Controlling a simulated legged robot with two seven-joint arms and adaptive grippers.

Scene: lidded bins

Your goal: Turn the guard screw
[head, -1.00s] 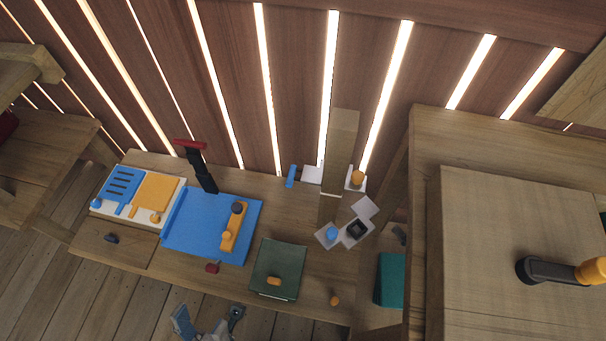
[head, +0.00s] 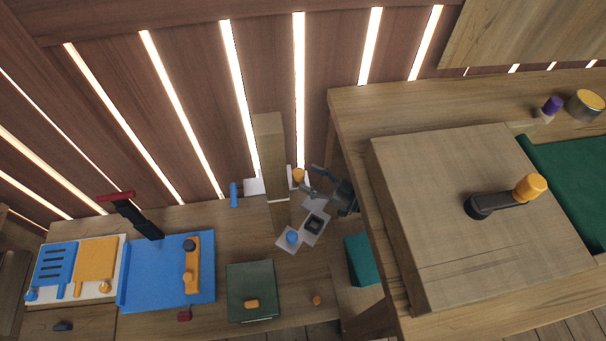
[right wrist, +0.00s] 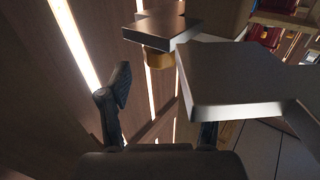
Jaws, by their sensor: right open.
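An orange knob (head: 298,174) sits on a white plate beside the wooden post; I cannot tell for certain that it is the guard screw. In the right wrist view an orange knob (right wrist: 158,59) shows under a grey plate (right wrist: 160,28). My right gripper (head: 310,180) is beside the knob in the head view, on its right, with its fingers apart and nothing between them. In the right wrist view my right gripper (right wrist: 165,103) has spread fingers, and a larger grey plate (right wrist: 235,75) partly hides the right one. My left gripper is out of view.
The wooden post (head: 270,150) rises left of the knob. Grey plates with a blue knob (head: 292,237) and a black square socket (head: 314,223) lie below the gripper. A raised wooden box (head: 450,220) with a crank handle (head: 500,200) stands at right.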

